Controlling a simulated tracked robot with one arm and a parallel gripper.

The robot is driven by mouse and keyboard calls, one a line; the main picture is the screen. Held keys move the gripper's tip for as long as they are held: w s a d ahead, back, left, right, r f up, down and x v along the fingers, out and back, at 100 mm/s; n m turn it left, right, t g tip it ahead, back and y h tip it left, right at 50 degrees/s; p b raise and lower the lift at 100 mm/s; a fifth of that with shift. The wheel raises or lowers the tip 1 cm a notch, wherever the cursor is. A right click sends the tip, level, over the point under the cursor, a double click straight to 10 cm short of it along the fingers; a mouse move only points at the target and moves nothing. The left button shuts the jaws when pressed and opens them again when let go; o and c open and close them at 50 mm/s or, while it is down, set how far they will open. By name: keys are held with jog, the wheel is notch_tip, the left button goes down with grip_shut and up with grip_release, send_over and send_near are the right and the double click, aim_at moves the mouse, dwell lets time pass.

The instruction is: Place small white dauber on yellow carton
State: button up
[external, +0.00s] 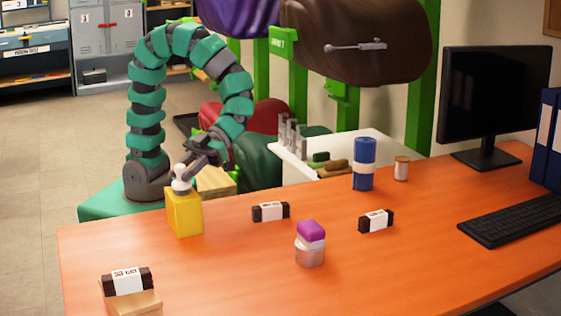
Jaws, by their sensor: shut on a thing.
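The yellow carton (185,214) stands upright near the left end of the orange table. The small white dauber (181,176) is upright at the top of the carton, with a rounded white head and a grey lower part. I cannot tell whether its base touches the carton's top. My gripper (190,163) comes in from behind and to the right, at the dauber's height. It is shut on the dauber. The fingertips are small and partly hidden at the dauber.
On the orange table (235,262) are dark bars with white labels (271,211), a purple-topped jar (310,245), a blue cylinder (364,165), a small tin (402,168), a keyboard (512,216) and a monitor (493,100). One labelled bar rests on a wooden block (143,303) at front left.

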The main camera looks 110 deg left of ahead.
jog(key=o, duration=1)
jog(key=shift+w+a+r, duration=0.1)
jog(key=shift+a+r, duration=0.2)
jog(key=shift+a, duration=0.05)
jog(key=p+v, duration=0.4)
jog(key=v, duration=0.7)
jog(key=shift+a, duration=0.15)
